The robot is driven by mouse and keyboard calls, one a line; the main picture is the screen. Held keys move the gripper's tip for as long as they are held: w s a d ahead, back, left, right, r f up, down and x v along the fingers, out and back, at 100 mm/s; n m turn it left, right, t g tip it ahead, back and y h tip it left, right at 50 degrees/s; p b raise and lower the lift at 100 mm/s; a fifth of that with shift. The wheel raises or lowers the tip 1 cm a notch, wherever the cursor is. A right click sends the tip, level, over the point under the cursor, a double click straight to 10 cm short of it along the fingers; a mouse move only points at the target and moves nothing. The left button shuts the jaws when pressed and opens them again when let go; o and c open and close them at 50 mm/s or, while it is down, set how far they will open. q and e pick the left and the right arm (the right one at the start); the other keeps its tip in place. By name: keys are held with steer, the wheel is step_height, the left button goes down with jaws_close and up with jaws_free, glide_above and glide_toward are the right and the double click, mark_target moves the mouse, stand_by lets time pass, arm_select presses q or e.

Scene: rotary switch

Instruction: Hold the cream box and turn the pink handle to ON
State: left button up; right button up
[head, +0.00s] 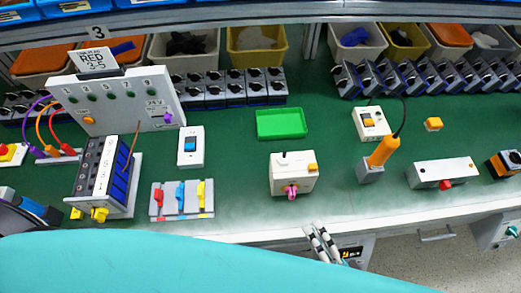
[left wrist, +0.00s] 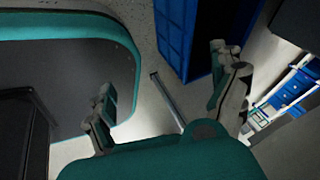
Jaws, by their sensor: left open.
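The cream box (head: 293,175) stands upright on the green bench top near its front edge, right of centre in the head view. The pink handle (head: 291,192) is low on its front face, and an orange block (head: 312,168) is on its top right. My right gripper (head: 320,238) is below and in front of the box, apart from it, at the bench's front edge. Its two fingers lie close side by side, and I cannot tell how far they part. My left gripper (left wrist: 163,85) shows in the left wrist view with its fingers wide apart and nothing between them.
A green tray (head: 281,124) is behind the box. A board of coloured switches (head: 181,199) stands to its left, and a grey block with an orange handle (head: 371,171) to its right. The bench top around the box is clear. A blue cabinet (left wrist: 180,40) shows in the left wrist view.

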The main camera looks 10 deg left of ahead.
arm_select(q)
steer(key=s+d+r+m+g+h, duration=0.1)
steer(key=s+d+r+m+h, duration=0.35)
steer(key=r+m, duration=0.3)
steer(key=s+d+r+m+h, duration=0.45)
steer(key=d+r+m, duration=0.2)
steer(key=m, duration=0.25)
steer(key=w+d+r+m+g+h, duration=0.1)
steer(key=w+d+r+m+h, duration=0.3)
steer(key=r+m, duration=0.4)
steer(key=w+d+r+m+g+h, duration=0.1)
steer(key=w+d+r+m+h, duration=0.1)
steer(key=w+d+r+m, duration=0.45)
steer(key=w+r+m, duration=0.7)
steer(key=r+m, duration=0.3)
steer(key=r, duration=0.3)
steer(key=w+a+r+n+t, duration=0.2)
steer(key=w+a+r, duration=0.15)
steer(key=w, duration=0.45)
steer(key=w+a+r+n+t, duration=0.1)
steer(key=w+a+r, duration=0.1)
steer(key=w+r, duration=0.5)
glide_toward(289, 164)
steer(key=x, duration=0.3)
steer(key=shift+s+f, duration=0.1)
steer(key=shift+f, duration=0.1)
steer(key=x, duration=0.7)
